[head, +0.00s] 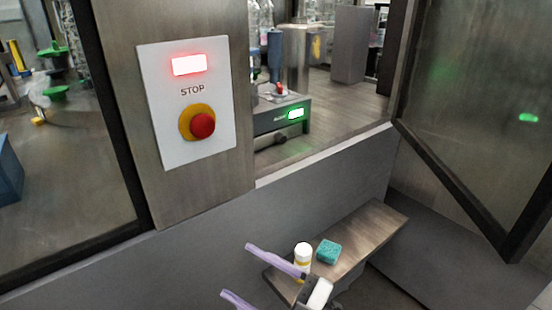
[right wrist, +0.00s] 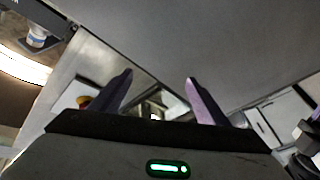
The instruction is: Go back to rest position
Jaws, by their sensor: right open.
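My right gripper (head: 237,270) shows at the bottom of the head view. Its two pale purple fingers are spread apart with nothing between them, pointing left in front of the grey lower wall. In the right wrist view the same two fingers (right wrist: 158,80) stand apart and empty. My left gripper is not in the head view.
A wooden shelf (head: 378,222) near my right gripper holds a white bottle (head: 303,251) and a teal sponge (head: 329,252). A STOP panel (head: 163,137) with a red button (head: 202,125) is on the post. An open glass door (head: 480,120) stands at right.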

